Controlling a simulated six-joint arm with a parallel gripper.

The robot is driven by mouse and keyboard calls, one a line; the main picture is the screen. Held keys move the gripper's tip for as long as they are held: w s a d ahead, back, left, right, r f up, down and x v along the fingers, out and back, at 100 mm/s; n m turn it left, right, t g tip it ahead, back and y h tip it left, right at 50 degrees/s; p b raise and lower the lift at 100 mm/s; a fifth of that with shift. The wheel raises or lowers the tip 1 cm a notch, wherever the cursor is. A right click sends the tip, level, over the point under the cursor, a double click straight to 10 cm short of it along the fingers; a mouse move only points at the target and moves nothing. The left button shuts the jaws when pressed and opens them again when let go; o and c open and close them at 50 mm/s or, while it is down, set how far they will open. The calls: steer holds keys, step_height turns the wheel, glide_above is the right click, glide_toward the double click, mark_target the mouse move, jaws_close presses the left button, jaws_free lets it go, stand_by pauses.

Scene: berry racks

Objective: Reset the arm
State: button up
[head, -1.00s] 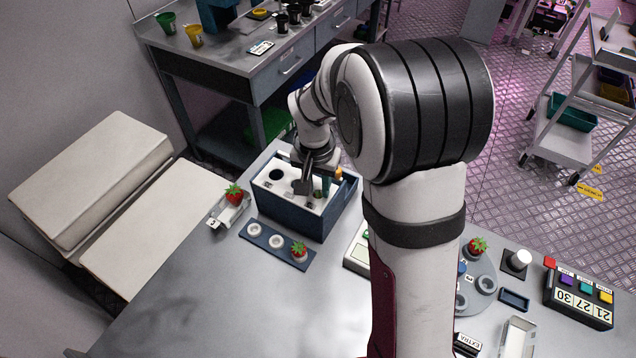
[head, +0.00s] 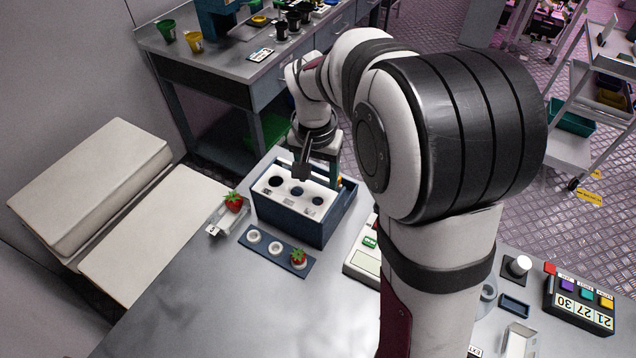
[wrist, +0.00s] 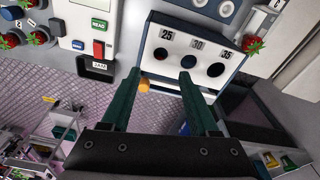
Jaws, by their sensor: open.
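My gripper (wrist: 160,75) shows in the wrist view with two dark green fingers apart and nothing between them. In the head view my gripper (head: 322,172) hangs above the back of the blue box (head: 285,222). The box's white top has three round holes; the wrist view shows its sloping white panel (wrist: 175,68), marked 25, 30 and 35. The hole marked 25 shows a bit of red; the other two look dark. My upper arm hides part of the table at right.
A white device with a green button (head: 368,243) stands right of the box.

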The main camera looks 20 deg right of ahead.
steer(key=shift+r, duration=0.65)
steer(key=shift+s, duration=0.1)
stand_by(0.9)
steer(key=s+a+r+y, duration=0.1)
steer(key=s+a, duration=0.1)
steer(key=s, duration=1.1)
steer(key=s+a+r+n+g+y, duration=0.1)
steer(key=s+a, duration=0.2)
steer(key=s, duration=1)
steer(key=shift+a+r+y, duration=0.15)
steer(key=shift+y, duration=0.15)
